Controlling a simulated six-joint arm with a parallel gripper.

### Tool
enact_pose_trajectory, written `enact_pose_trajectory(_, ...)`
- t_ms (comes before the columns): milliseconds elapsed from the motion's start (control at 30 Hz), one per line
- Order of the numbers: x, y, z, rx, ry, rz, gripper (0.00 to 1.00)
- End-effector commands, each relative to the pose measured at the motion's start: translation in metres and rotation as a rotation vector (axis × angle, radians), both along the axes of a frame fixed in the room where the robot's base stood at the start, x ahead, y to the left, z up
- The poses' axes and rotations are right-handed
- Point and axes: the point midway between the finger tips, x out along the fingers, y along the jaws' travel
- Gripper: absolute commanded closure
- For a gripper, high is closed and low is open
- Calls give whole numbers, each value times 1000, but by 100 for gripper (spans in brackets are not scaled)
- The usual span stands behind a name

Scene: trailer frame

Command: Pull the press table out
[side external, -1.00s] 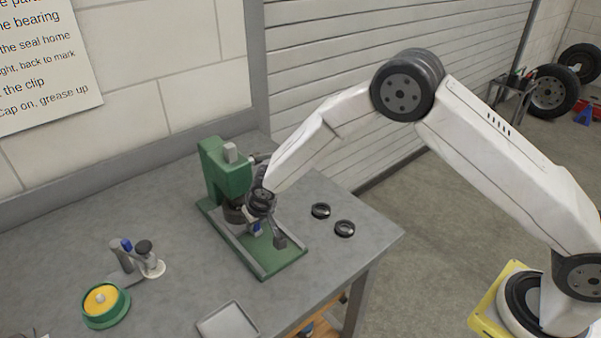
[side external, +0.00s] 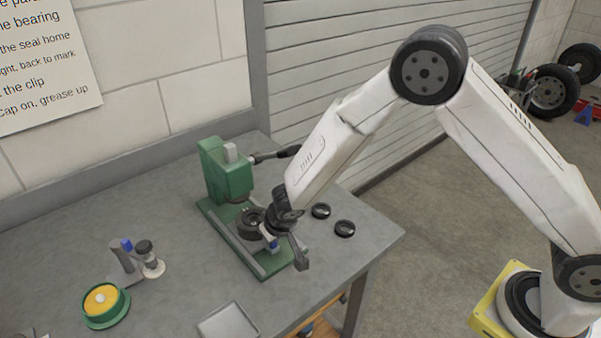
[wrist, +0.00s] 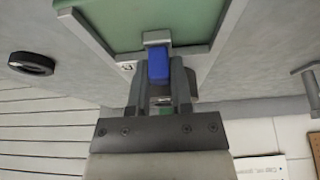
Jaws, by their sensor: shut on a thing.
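The green press (side external: 226,172) stands on the bench with its green base and two rails (side external: 232,243) running forward. The press table carries a dark round part with a hole (side external: 251,223) and sits along the rails, in front of the press head. My gripper (side external: 271,241) is at the table's front end, shut on its blue handle (wrist: 158,68). In the wrist view my gripper's fingers (wrist: 160,88) stand on both sides of the handle. The wrist hides part of the table in the side view.
Two black rings (side external: 321,211) (side external: 344,229) lie on the bench to the right of the press. The press lever (side external: 272,156) sticks out to the right. A tool stand (side external: 124,262), a green and yellow round part (side external: 103,304) and a grey tray (side external: 228,323) are at the front left.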

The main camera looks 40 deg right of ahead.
Motion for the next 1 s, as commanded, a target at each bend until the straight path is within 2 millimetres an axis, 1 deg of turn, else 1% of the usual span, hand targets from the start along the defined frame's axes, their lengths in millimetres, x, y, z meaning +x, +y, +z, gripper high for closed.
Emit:
enact_pose_trajectory(200,-14,0,1,1,2,0,100)
enact_pose_trajectory(600,-16,0,1,3,2,0,100)
enact_pose_trajectory(633,-16,0,1,3,2,0,64)
enact_pose_trajectory(667,-16,0,1,3,2,0,55)
enact_pose_trajectory(700,-16,0,1,4,2,1,42)
enact_pose_trajectory(733,-16,0,1,4,2,1,38)
enact_pose_trajectory(1000,-16,0,0,4,2,2,38)
